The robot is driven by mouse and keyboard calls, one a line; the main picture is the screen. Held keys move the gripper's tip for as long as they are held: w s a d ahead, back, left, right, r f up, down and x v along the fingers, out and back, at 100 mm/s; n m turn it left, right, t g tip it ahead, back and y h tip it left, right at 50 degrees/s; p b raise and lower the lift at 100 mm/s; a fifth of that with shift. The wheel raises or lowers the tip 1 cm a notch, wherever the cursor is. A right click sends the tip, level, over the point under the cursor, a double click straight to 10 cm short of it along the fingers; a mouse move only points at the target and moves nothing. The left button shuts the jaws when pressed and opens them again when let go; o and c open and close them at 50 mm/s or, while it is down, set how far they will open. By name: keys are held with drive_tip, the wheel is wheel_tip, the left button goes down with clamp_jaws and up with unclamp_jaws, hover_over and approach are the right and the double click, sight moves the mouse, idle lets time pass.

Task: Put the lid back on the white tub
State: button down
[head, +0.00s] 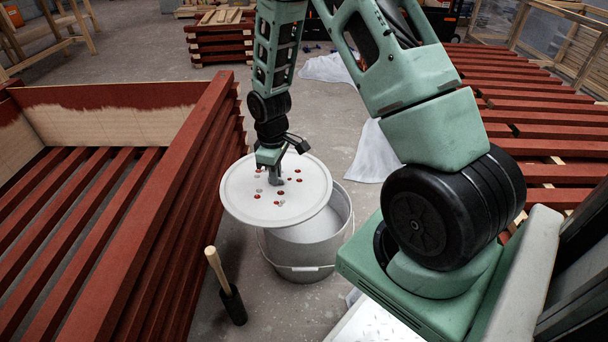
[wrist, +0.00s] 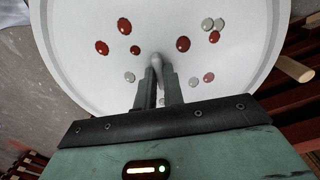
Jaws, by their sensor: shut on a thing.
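The white tub (head: 306,259) stands on the floor, its mouth partly showing at the right and front. The round white lid (head: 248,203), spotted with red and grey paint drops, hangs over the tub's left and back part, offset to the left of the rim. My gripper (head: 275,178) is shut on the lid at its middle and points down. In the wrist view the lid (wrist: 85,75) fills most of the picture, and the fingers (wrist: 156,88) close on a grey knob at its centre. Whether the lid touches the tub's rim I cannot tell.
More red battens (head: 530,110) lie at the right. A white cloth (head: 374,152) lies on the floor behind the tub.

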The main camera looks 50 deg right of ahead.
sight(303, 171)
drive_tip(key=d+f+n+p, duration=0.1)
drive_tip(key=d+f+n, duration=0.1)
drive_tip(key=s+d+f+n+p, duration=0.1)
drive_tip(key=d+f+n, duration=0.1)
drive_tip(key=d+n, duration=0.1)
drive_tip(key=s+d+f+n, duration=0.1)
drive_tip(key=d+f+n, duration=0.1)
drive_tip(key=d+n, duration=0.1)
drive_tip(key=shift+d+p, duration=0.15)
drive_tip(key=shift+p, duration=0.25)
drive_tip(key=shift+s+d+f+n, duration=0.1)
drive_tip(key=shift+d+f+n, duration=0.2)
drive_tip(key=shift+f+n, duration=0.25)
wheel_tip(303, 171, down, 6)
drive_tip(key=b, duration=0.5)
drive_tip(key=shift+b, duration=0.3)
drive_tip(key=shift+p, duration=0.65)
drive_tip(key=shift+f+p, duration=0.2)
drive_tip(key=shift+p, duration=0.3)
idle(1.2)
drive_tip(key=c, duration=0.9)
unclamp_jaws()
drive_tip(key=shift+c, duration=0.2)
